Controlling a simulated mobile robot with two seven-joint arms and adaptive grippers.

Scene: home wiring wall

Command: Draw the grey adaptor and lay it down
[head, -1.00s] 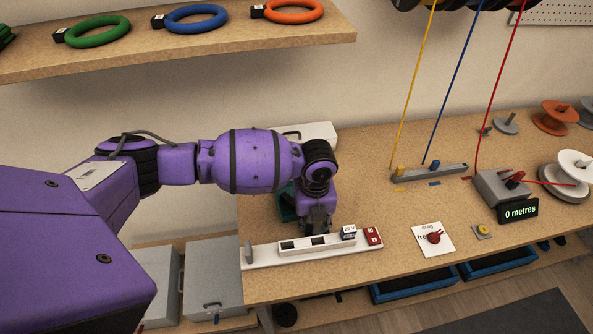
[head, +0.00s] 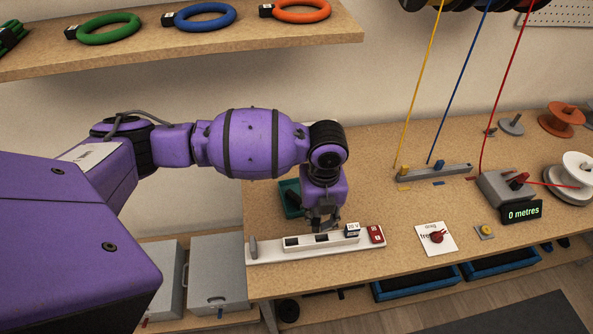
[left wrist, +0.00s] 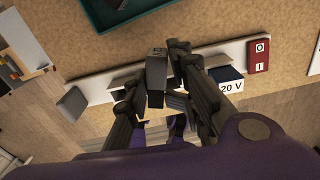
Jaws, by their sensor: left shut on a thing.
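My left gripper (head: 325,226) is over the white socket strip (head: 372,242) near the bench's front edge. In the left wrist view its fingers (left wrist: 160,88) are shut on a dark grey block, the grey adaptor (left wrist: 157,70). The block overlaps the strip (left wrist: 110,76) there; whether it is wholly clear of the socket is hard to tell. In the head view the adaptor cannot be made out behind the fingers. Beside the gripper, a dark plug marked 20 V (head: 352,231) sits on the strip. My right gripper is out of view.
A red switch (head: 376,234) is at the strip's right end, a grey piece (head: 254,247) at its left end. A teal tray (head: 288,198) lies behind the gripper. A white card (head: 424,234) lies to the right; bare bench (head: 375,190) lies between.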

